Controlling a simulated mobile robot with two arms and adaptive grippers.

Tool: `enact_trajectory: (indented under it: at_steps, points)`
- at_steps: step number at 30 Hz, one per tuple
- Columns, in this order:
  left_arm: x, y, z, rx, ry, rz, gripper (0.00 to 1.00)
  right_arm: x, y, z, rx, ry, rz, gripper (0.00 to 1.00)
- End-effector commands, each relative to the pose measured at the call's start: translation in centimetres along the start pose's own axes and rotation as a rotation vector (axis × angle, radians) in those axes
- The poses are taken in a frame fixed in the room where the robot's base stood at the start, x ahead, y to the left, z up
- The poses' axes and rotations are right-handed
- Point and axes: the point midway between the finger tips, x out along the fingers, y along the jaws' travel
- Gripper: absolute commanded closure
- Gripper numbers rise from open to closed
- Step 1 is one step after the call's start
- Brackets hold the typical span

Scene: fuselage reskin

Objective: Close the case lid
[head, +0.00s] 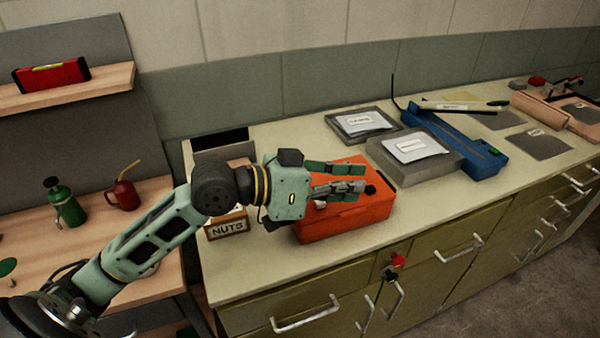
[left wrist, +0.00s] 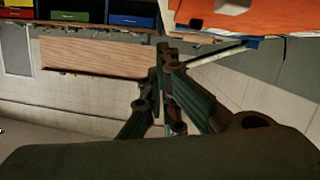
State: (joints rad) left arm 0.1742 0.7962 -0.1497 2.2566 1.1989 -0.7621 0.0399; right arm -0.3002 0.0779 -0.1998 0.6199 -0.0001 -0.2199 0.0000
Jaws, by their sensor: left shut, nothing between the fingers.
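The orange case (head: 345,222) sits on the workbench, and its orange top lies about level over the body, with a dark fitting at its right end. My left gripper (head: 360,178) is shut and empty and is over the top of the case in the head view. It hides part of the lid, so I cannot tell whether the lid is fully down or whether the fingers touch it. In the left wrist view the case (left wrist: 270,22) fills the upper right, beside the shut fingers (left wrist: 165,55). My right gripper is not in view.
A box marked NUTS (head: 228,228) stands just left of the case. The bench front (head: 280,280) is clear. A red can (head: 122,194) and a green can stand on the left bench.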

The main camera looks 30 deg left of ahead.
Motion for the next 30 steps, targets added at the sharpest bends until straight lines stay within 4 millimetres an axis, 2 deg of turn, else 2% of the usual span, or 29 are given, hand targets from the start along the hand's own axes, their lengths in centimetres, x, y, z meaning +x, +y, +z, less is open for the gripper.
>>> enact_trajectory:
  at_steps: [6,15,22,30]
  points:
    - [-4.2,0.0,0.6,0.000,-0.005,-0.005,1.00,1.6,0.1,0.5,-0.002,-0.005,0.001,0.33]
    - [-7.8,0.4,0.3,-0.001,-0.001,-0.001,1.00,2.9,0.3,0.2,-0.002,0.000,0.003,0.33]
    - [-9.5,0.5,0.1,-0.001,0.001,-0.001,1.00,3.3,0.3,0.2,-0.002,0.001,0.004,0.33]
    - [-10.0,0.6,0.1,0.000,0.001,0.000,1.00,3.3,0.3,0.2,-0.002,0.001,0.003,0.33]
